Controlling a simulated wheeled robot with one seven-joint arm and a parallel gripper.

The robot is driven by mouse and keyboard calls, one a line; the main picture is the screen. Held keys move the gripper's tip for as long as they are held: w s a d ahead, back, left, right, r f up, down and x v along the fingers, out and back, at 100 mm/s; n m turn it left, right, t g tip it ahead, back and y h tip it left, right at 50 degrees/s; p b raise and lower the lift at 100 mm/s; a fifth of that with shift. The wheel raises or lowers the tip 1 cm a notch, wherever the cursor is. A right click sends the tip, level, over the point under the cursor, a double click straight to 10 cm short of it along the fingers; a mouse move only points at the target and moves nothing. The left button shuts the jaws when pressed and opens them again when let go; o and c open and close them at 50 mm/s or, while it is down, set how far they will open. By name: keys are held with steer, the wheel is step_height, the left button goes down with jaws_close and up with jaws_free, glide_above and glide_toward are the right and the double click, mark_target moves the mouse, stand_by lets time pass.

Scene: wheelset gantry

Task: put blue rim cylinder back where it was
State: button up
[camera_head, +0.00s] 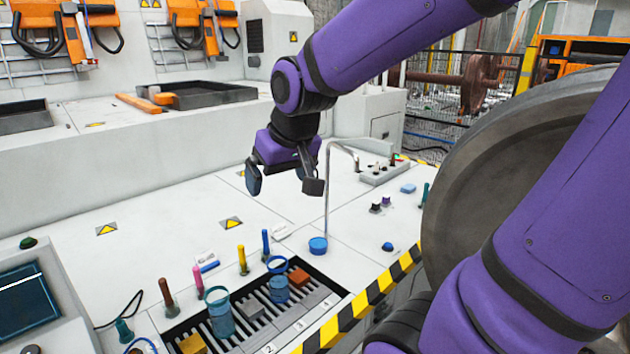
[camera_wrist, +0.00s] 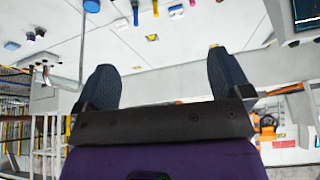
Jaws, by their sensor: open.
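A clear cylinder with a blue rim (camera_head: 278,290) stands upright in the dark slotted rack, in the right part of its row. A similar clear cylinder with a teal rim (camera_head: 220,318) stands to its left in the same rack. My gripper (camera_head: 284,184) is open and empty, above the white worktop and well behind and above the rack. Its two dark fingers also show spread apart in the wrist view (camera_wrist: 162,82), with nothing between them. I cannot make out the blue rim cylinder in the wrist view.
The rack (camera_head: 325,289) also holds a yellow block (camera_head: 192,344) and a red-brown block (camera_head: 299,276). Several coloured pegs, including a yellow one (camera_head: 243,260), stand behind it. A thin bent metal pole (camera_head: 327,195) rises beside my gripper, above a blue round base (camera_head: 318,246).

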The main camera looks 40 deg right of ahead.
steer(key=s+a+r+n, duration=0.1)
steer(key=s+a+r, duration=0.1)
steer(key=s, duration=0.9)
steer(key=shift+v, duration=0.95)
steer(key=shift+a, duration=0.2)
